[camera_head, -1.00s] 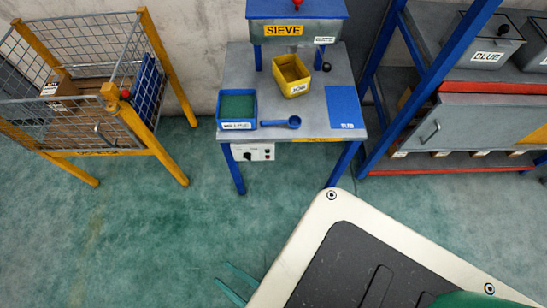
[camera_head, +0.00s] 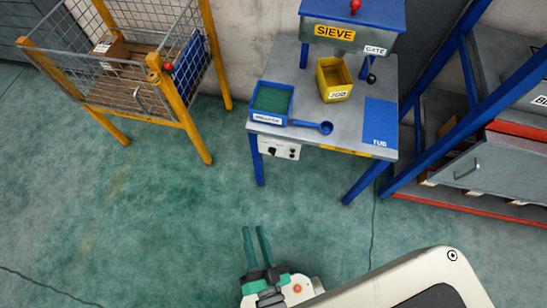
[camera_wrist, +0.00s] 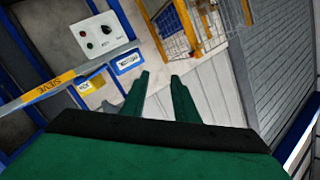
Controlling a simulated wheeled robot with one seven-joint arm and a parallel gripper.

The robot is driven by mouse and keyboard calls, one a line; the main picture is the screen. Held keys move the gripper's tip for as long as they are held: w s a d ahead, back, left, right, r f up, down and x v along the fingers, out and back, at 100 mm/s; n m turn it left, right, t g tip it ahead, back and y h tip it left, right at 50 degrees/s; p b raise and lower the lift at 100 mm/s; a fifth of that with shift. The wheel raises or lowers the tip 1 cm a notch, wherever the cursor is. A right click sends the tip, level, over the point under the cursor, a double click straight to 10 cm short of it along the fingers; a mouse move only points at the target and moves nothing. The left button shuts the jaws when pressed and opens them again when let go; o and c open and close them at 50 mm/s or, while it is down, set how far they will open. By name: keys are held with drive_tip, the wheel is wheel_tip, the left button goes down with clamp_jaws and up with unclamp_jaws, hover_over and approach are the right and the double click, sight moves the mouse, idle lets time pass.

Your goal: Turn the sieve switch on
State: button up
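The sieve (camera_head: 352,26) is a blue-topped machine labelled SIEVE on a grey table with blue legs. A white switch box (camera_head: 279,148) with a dark knob hangs under the table's front left edge. In the wrist view the switch box (camera_wrist: 98,36) shows at upper left, with a dark knob and small round red and dark marks; the knob's setting is too small to tell. My gripper (camera_head: 256,230) is over the floor, in front of and below the box, apart from it. In the wrist view its green fingers (camera_wrist: 158,82) are spread with nothing between them.
On the table (camera_head: 387,88) are a blue tray of green material (camera_head: 271,101), a blue scoop (camera_head: 316,126), a yellow bin (camera_head: 334,80) and a blue mat (camera_head: 380,122). A yellow-framed wire cage (camera_head: 192,135) stands left, a blue-framed rack (camera_head: 428,118) right. The floor before the table is clear.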

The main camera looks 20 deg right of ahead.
drive_tip(key=w+d+f+m+h, duration=0.3)
drive_tip(key=w+f+m, duration=0.65)
drive_tip(key=m, duration=0.25)
drive_tip(key=m+g+h, duration=0.2)
drive_tip(key=m+h, duration=0.4)
drive_tip(key=m, duration=0.9)
approach(272, 151)
drive_tip(key=x, duration=0.7)
drive_tip(key=shift+f, duration=0.4)
clamp_jaws()
